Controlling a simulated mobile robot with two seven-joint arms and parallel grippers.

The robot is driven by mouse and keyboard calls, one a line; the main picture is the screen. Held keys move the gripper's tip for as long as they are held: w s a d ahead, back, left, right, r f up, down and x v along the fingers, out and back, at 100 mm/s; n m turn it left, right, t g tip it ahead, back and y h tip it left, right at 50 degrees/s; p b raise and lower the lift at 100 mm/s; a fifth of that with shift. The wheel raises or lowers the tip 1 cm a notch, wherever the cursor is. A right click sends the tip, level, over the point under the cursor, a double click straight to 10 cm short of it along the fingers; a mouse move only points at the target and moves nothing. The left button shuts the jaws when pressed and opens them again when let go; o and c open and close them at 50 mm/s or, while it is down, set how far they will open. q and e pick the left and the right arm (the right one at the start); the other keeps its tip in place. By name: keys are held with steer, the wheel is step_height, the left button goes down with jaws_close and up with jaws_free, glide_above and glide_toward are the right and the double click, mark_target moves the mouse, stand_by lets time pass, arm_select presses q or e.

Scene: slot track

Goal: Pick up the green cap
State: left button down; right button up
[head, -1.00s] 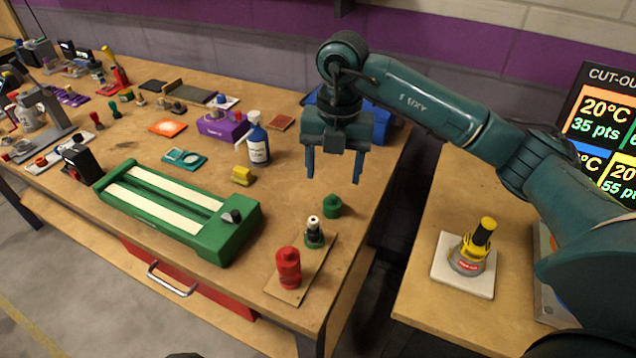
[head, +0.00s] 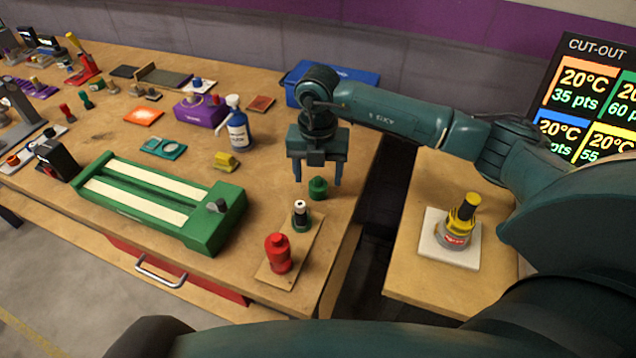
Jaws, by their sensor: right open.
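The green cap (head: 318,188) stands on the wooden table near its right edge, just behind a small board. My right gripper (head: 318,182) points down over it with its two fingers apart. In the picture the cap shows between the fingertips, low in the gap. I cannot tell whether a finger touches it. The gripper holds nothing that I can see. My left gripper is not in view; a dark green arm part crosses the bottom edge.
A board (head: 290,262) with a red bottle-shaped piece (head: 278,252) and a green-and-white piece (head: 300,215) lies in front of the cap. A green slot track (head: 213,240), yellow block (head: 227,160) and blue bottle (head: 237,130) stand to the left. A gap separates the right table (head: 405,270).

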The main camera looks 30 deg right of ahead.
mark_target(318, 186)
steer(key=shift+w+f, duration=0.15)
steer(key=shift+f, duration=1.3)
steer(key=shift+c, duration=0.4)
steer(key=c, duration=0.9)
